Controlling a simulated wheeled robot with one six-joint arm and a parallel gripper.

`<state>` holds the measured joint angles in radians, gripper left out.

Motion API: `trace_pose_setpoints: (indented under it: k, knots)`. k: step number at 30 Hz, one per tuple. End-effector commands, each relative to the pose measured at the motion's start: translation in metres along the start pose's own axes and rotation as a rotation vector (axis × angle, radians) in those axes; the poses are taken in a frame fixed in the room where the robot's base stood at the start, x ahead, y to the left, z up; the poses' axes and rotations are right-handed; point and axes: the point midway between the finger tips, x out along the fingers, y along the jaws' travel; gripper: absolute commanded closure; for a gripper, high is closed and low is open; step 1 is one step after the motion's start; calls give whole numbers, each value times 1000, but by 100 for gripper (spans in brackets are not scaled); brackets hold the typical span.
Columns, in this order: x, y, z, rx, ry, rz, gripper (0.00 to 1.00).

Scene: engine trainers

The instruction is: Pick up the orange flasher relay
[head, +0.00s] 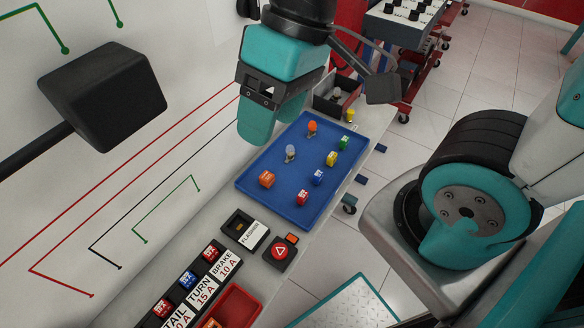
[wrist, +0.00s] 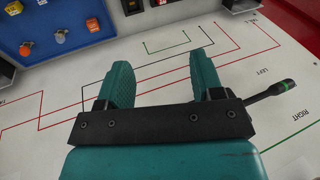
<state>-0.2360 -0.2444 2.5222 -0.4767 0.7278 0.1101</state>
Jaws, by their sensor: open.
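The orange flasher relay (head: 267,179) is a small orange block with a pale label on top, at the near left part of the blue tray (head: 249,184). My gripper (head: 273,122) is open and empty, above the far left side of the tray and apart from the relay. In the wrist view, the gripper's fingers (wrist: 160,65) are spread, with only the white panel behind them.
On the tray are an orange bulb (head: 312,127), a clear bulb (head: 290,151), and green (head: 344,143), yellow (head: 331,158), blue (head: 318,177) and red (head: 302,197) blocks. A black FLASHER socket (head: 238,223) and a hazard switch (head: 280,252) sit nearer. The white wall panel (head: 150,190) rises at left.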

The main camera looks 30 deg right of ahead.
Motion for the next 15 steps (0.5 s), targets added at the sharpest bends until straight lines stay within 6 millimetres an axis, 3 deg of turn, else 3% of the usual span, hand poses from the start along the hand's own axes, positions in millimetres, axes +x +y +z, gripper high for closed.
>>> trace_pose_setpoints:
  k: [7, 12, 15]
  knots:
    - [46, 98, -62, 814, -75, 14, 39]
    - [82, 172, -80, 1343, -120, 31, 39]
    - [97, 199, -82, 1539, -138, 40, 39]
